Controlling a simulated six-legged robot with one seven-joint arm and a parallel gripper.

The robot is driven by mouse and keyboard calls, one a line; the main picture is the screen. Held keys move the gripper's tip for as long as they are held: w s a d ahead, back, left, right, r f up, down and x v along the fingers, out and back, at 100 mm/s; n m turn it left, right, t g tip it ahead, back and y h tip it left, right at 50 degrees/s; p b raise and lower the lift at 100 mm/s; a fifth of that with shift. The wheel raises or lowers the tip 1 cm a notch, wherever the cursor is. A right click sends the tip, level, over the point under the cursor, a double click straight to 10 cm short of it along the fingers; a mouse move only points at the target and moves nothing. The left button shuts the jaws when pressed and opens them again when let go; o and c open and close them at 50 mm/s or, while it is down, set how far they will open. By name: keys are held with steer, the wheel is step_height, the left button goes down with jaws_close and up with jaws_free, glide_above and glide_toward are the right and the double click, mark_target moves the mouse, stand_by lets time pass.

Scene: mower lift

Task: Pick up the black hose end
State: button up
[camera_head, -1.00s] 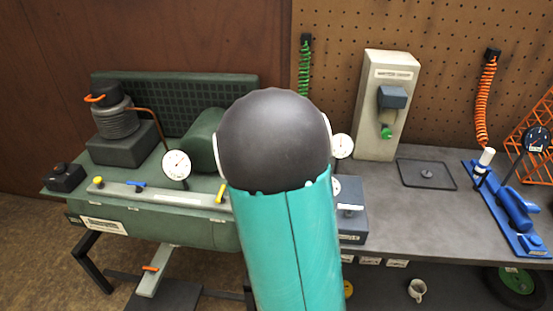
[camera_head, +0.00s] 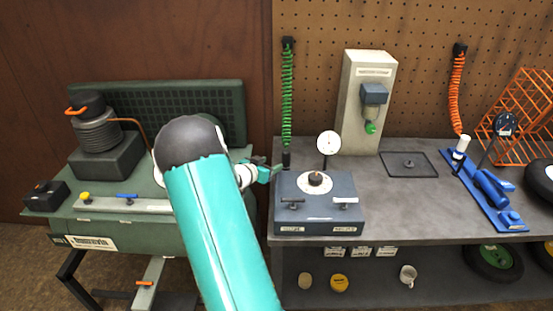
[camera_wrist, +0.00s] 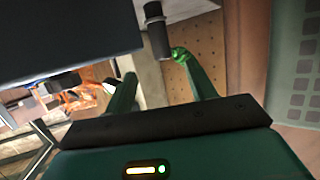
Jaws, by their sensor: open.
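A green coiled hose (camera_head: 287,95) hangs on the pegboard, and its black hose end (camera_head: 286,160) points down just behind the blue-grey gauge box. My gripper (camera_head: 268,173) is just left of the hose end in the head view, small and partly hidden by my arm. In the wrist view, my open gripper (camera_wrist: 157,67) has its green fingers spread. A dark cylinder, which looks like the hose end (camera_wrist: 157,38), shows between and beyond the fingertips, nearer the right one. I cannot tell whether a finger touches it.
The blue-grey gauge box (camera_head: 318,205) stands close by on the grey bench and fills the wrist view's upper left. A green compressor unit (camera_head: 110,230) is at left. A beige panel (camera_head: 364,105) stands behind. An orange coiled hose (camera_head: 457,90) hangs farther right.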

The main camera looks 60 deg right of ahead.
mark_target(285, 158)
steer(key=x, duration=0.8)
steer(key=shift+s+d, duration=0.15)
steer(key=shift+s, duration=0.05)
steer(key=x, duration=0.5)
steer(key=shift+w+d+r, duration=0.25)
steer(key=shift+r, duration=0.1)
steer(key=c, duration=1.2)
steer(key=shift+o, duration=0.2)
